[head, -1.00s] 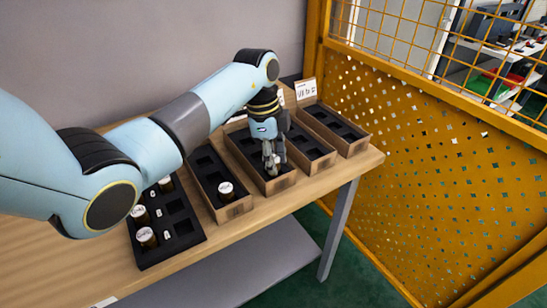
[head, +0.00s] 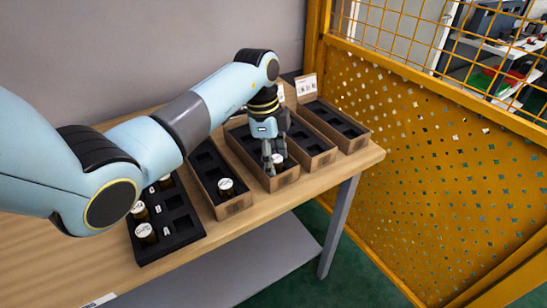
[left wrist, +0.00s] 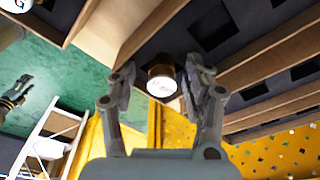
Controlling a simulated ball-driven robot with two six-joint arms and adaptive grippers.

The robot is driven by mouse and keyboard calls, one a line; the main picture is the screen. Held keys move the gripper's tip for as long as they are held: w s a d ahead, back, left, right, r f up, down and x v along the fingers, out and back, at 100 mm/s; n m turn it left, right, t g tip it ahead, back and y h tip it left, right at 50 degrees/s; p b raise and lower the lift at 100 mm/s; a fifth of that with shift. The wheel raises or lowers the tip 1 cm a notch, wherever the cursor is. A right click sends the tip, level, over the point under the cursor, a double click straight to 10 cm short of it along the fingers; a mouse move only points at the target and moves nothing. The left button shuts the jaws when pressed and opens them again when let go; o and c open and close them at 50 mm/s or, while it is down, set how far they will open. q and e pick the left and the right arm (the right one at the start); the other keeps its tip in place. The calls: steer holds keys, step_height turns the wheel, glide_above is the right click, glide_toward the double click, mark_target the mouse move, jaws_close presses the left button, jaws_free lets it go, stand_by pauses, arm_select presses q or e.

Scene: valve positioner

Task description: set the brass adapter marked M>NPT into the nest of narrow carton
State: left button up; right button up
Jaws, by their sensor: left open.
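My left gripper (head: 270,161) is open over the near end of a carton (head: 287,180), second from the left in the row. A brass adapter with a pale top (head: 279,159) stands in that near end, close by the fingertips. In the left wrist view the same adapter (left wrist: 162,82) lies between and beyond the open fingers (left wrist: 160,92), with no clear contact. Its marking is unreadable. Another capped adapter (head: 225,184) stands in the leftmost carton (head: 235,208). A small gripper (left wrist: 18,92), seemingly my right one, shows at the left wrist view's edge; its jaws are unclear.
More cartons with dark nests (head: 352,145) stand at the right, a label card (head: 306,86) behind. A yellow perforated fence (head: 440,180) borders the table (head: 255,225).

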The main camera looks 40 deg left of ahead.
arm_select(q)
step_height(320, 180, up, 12)
steer(key=a, duration=0.1)
steer(key=shift+s+a, duration=0.3)
steer(key=shift+s, duration=0.05)
